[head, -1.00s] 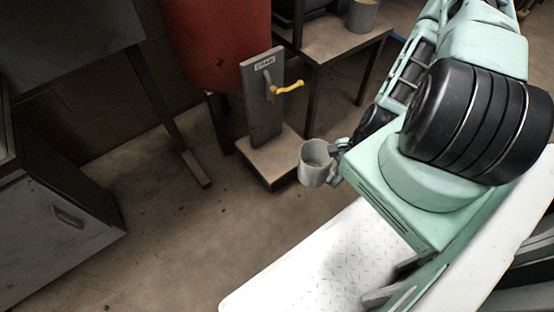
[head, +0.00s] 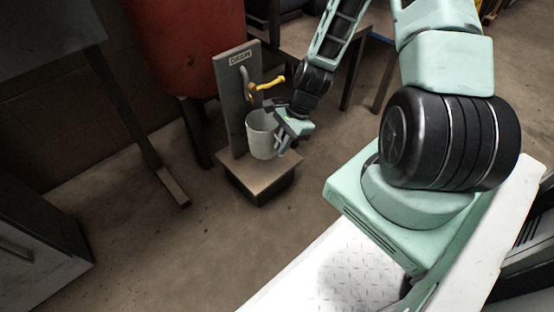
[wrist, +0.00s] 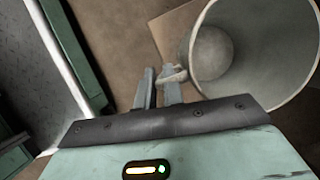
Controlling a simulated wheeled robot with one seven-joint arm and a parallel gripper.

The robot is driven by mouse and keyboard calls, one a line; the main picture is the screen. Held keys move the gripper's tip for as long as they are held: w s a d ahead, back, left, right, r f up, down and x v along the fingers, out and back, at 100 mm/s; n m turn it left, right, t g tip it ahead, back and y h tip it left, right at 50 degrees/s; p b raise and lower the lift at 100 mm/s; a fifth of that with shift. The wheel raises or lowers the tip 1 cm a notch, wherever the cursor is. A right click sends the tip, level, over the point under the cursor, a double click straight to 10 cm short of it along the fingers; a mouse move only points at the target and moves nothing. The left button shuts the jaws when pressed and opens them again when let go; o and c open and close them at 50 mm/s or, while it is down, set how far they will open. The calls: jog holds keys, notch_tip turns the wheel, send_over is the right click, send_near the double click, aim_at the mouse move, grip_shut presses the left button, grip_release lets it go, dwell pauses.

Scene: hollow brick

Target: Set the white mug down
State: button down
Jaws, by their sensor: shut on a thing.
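The white mug (head: 262,136) looks grey-white and is upright in the head view, in front of the drain board and over the small wooden platform (head: 257,170). Whether its base touches the platform I cannot tell. My gripper (head: 283,137) is at the mug's right side, shut on its handle. In the wrist view my gripper's fingers (wrist: 160,90) close on the handle (wrist: 173,76), and the mug (wrist: 255,50) shows its open mouth and empty inside at upper right.
The upright board (head: 234,85) labelled drain carries a yellow-handled tap (head: 267,84) just above the mug. A red tank (head: 190,45) on dark legs stands behind left. A grey cabinet (head: 35,225) is at lower left. The floor in front (head: 190,250) is clear.

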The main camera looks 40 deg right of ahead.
jog(key=shift+w+f, duration=0.2)
jog(key=shift+w, duration=0.95)
jog(key=shift+s+f+b, duration=0.2)
jog(key=shift+f+b, duration=0.95)
jog(key=shift+f, duration=0.05)
notch_tip(320, 180, down, 4)
jog(key=b, duration=0.3)
jog(key=shift+r, duration=0.1)
jog(key=shift+w+f+b, duration=0.25)
jog(key=shift+f+b, duration=0.1)
jog(key=shift+b, duration=0.25)
jog(key=shift+r, duration=0.1)
